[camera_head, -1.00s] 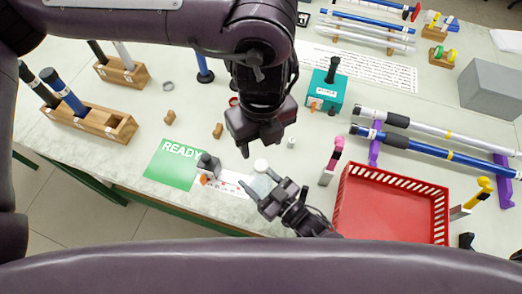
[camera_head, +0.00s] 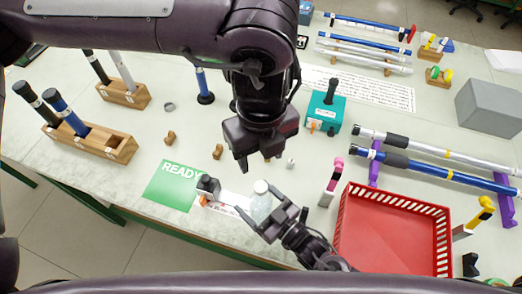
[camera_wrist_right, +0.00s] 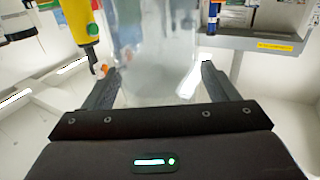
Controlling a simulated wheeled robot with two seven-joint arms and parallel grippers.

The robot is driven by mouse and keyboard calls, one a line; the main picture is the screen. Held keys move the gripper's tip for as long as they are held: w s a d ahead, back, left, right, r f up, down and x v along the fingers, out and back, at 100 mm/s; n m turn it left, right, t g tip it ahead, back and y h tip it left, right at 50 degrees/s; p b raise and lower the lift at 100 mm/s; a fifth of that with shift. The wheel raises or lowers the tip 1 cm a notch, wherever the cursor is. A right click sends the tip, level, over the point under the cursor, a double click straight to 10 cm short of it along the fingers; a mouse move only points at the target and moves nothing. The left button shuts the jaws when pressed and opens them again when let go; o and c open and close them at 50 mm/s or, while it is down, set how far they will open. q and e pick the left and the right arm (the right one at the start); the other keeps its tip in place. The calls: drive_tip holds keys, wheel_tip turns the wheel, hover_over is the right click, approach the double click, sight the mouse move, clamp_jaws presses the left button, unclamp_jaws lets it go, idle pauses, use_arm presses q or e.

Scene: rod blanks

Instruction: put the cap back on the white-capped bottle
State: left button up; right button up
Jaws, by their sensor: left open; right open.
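A clear bottle (camera_head: 260,208) with a white round top (camera_head: 261,187) stands near the table's front edge, left of the red basket. I cannot tell whether that top is a cap or the bare neck. My right gripper (camera_head: 257,218) is open, its fingers on both sides of the bottle. The right wrist view shows the bottle's blurred clear body (camera_wrist_right: 155,60) between the open fingers (camera_wrist_right: 152,88); contact is unclear. A small white piece (camera_head: 290,163) lies on the table behind and right of the bottle. My left gripper (camera_head: 256,164) is open and empty, above and behind the bottle.
A green READY mat (camera_head: 173,186) and a dark-topped device (camera_head: 208,186) are left of the bottle. A red basket (camera_head: 345,215) and a pink-topped stand (camera_head: 332,182) are right. Small wooden rests (camera_head: 217,152) and a teal box (camera_head: 325,112) stand behind. Wooden rod blocks (camera_head: 120,148) are at left.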

sight(269, 212)
drive_tip(key=b+v, duration=0.2)
drive_tip(key=v, duration=0.4)
drive_tip(key=shift+s+d+f, duration=0.1)
drive_tip(key=shift+s+d, duration=0.55)
drive_tip(key=shift+d, duration=0.05)
